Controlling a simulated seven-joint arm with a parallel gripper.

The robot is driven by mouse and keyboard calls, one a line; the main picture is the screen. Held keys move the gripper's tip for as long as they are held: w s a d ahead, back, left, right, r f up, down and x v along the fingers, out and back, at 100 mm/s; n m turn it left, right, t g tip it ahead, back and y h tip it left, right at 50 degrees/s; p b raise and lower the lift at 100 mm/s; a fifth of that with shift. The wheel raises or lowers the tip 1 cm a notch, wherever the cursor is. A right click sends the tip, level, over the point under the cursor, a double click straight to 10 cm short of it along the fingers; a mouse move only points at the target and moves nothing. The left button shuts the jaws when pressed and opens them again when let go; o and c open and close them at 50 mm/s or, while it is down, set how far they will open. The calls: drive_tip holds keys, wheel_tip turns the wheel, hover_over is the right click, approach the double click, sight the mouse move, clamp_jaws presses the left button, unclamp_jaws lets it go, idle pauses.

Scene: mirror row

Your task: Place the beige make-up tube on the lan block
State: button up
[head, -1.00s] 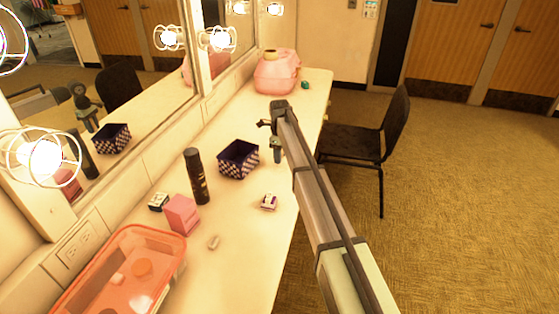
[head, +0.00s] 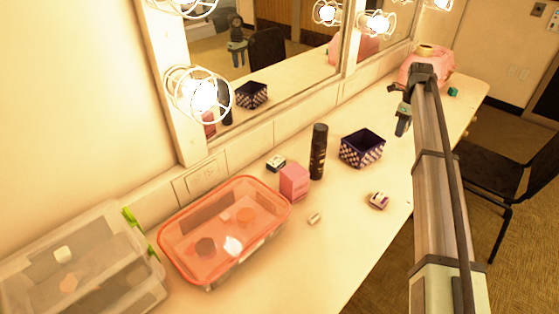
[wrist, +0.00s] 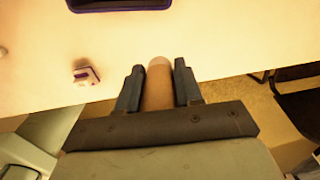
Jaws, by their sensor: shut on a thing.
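My gripper (head: 403,122) hangs above the counter's right edge, right of the checkered box. In the wrist view my gripper (wrist: 156,72) is shut on the beige make-up tube (wrist: 158,88), which has a paler tip and points away between the fingers. The tube is hard to make out in the head view. Which block is the lan block is unclear: a small white and purple block (head: 379,200) lies near the counter's front edge, also in the wrist view (wrist: 86,75) left of my gripper; a white and dark block (head: 276,163) lies behind the pink block.
A black bottle (head: 318,152) stands between the pink block (head: 294,182) and the dark checkered box (head: 362,147). A small pale piece (head: 314,218) lies on the counter. An orange tub (head: 190,262) and a clear container (head: 100,275) are at left. A chair (head: 500,170) stands at right.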

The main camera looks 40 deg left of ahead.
drive_tip(key=s+a+n, duration=0.1)
drive_tip(key=s+a, duration=0.2)
drive_tip(key=a, duration=0.4)
drive_tip(key=s+a+n, duration=0.2)
drive_tip(key=s+a, duration=0.1)
drive_tip(key=a, duration=0.5)
drive_tip(key=n, duration=0.2)
hover_over(276, 161)
wheel_tip(276, 161, down, 8)
drive_tip(key=shift+f, duration=1.75)
drive_tip(key=shift+f, duration=0.1)
drive_tip(key=o, duration=1)
